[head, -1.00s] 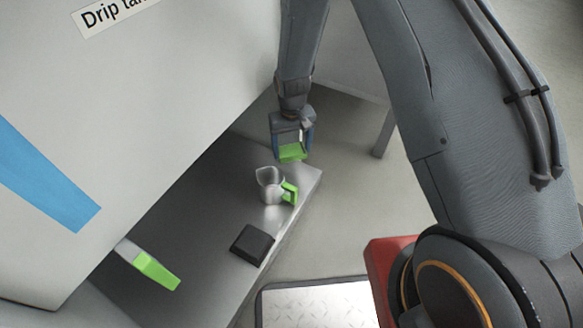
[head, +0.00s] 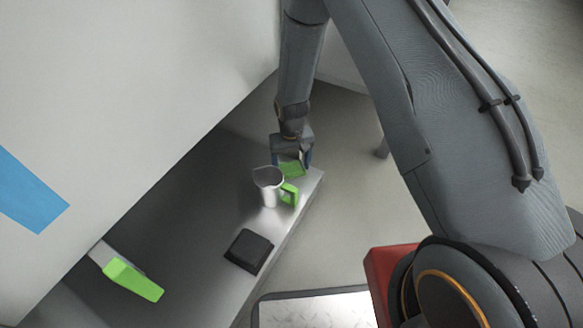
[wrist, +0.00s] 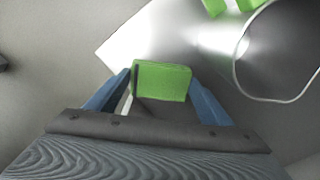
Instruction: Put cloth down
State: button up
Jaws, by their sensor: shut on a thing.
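My gripper (head: 291,166) is shut on a small folded green cloth (head: 291,169), which sits between the blue fingers. The cloth also shows in the wrist view (wrist: 162,81), with a dark stripe near its left edge. In the head view my gripper is at the far end of a metal counter (head: 205,190), just behind a metal jug (head: 268,190) with a green handle. In the wrist view the jug (wrist: 285,50) is to the right of the cloth, apart from it. I cannot tell whether the cloth touches the counter.
A dark square pad (head: 249,251) lies on the counter nearer me. The counter's right edge drops to the floor. A tread-plate surface (head: 314,309) is at the bottom.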

aim_at(292, 168)
jog(key=shift+f, duration=0.1)
jog(key=o, duration=1)
notch_tip(292, 168, up, 12)
jog(key=p, duration=0.6)
jog(key=shift+r, duration=0.2)
